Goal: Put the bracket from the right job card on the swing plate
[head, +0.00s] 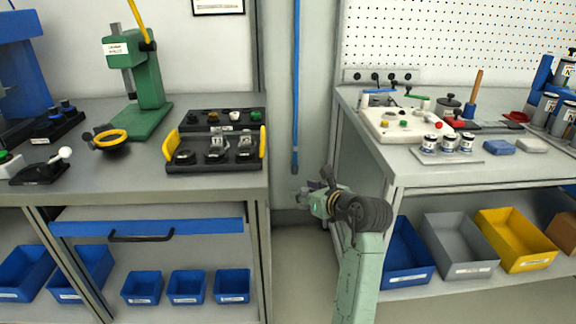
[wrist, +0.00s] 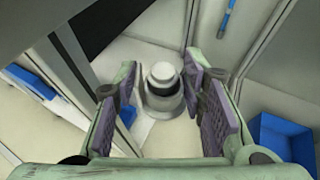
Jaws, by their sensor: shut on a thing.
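My gripper (head: 322,200) is in the gap between the two benches, at the end of my pale green arm. In the wrist view its two purple-padded fingers (wrist: 168,108) are shut on a grey, round, stepped part (wrist: 163,88) with a pale top. I cannot tell whether this is the bracket. On the left bench a black tray with yellow handles (head: 183,158) holds several small metal parts. A second black tray (head: 180,121) lies behind it. I cannot make out which thing is the right job card or the swing plate.
The left bench (head: 150,187) carries a green press (head: 147,80). The right bench (head: 378,160) carries a white fixture (head: 375,122) and several small canisters (head: 447,142). Blue, grey and yellow bins sit on the lower shelves. A blue pole (head: 296,80) stands against the wall between the benches.

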